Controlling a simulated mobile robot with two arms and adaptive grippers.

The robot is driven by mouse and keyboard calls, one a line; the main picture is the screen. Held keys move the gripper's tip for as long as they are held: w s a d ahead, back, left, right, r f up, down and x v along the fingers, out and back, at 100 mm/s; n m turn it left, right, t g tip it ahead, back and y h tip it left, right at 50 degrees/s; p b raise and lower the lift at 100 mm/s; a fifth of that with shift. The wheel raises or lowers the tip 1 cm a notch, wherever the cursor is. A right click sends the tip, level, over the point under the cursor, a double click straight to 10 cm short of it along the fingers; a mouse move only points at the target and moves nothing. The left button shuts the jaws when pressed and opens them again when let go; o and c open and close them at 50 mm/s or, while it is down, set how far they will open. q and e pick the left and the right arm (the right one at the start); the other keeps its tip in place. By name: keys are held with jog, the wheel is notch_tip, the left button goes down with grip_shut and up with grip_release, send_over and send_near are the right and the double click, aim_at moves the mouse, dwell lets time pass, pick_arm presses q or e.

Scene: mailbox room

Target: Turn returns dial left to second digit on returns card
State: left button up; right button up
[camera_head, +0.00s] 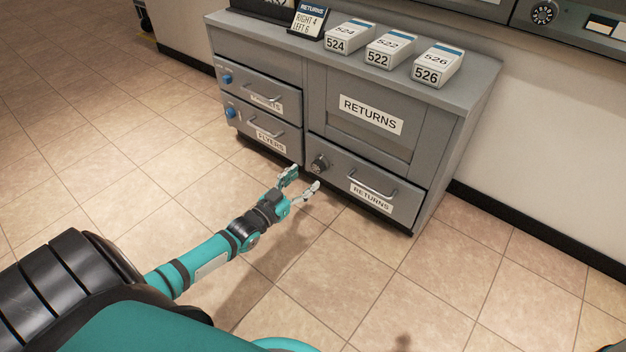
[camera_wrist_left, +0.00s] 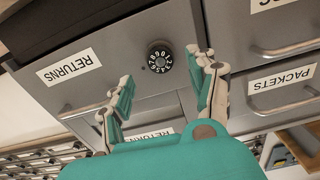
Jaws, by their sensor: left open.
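The returns dial (camera_head: 320,164) is a dark round knob at the left of the lower RETURNS drawer (camera_head: 344,190). In the left wrist view, which is upside down, the dial (camera_wrist_left: 160,57) shows white digits around its rim; its setting is too small to read surely. The returns card (camera_head: 310,21) stands on the cabinet top and reads RIGHT 4, LEFT 6. My left gripper (camera_head: 301,181) is open and empty, in front of and just below the dial, apart from it. In the wrist view its fingers (camera_wrist_left: 161,67) spread on either side of the dial. My right gripper is out of view.
The grey cabinet (camera_head: 313,95) has drawers with bar handles (camera_head: 373,186) and blue knobs (camera_head: 230,112) at left. Boxes numbered 524 (camera_head: 347,37), 522 (camera_head: 390,48) and 526 (camera_head: 436,64) sit on top. The tiled floor (camera_head: 350,285) before it is clear.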

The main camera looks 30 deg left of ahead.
aim_at(316, 169)
pick_arm(q)
jog(key=w+b, duration=0.1)
jog(key=w, duration=0.1)
jog(key=w+b, duration=0.1)
jog(key=w, duration=0.1)
jog(key=shift+d+f, duration=0.15)
jog(key=shift+w, duration=0.45)
jog(key=c, duration=1.1)
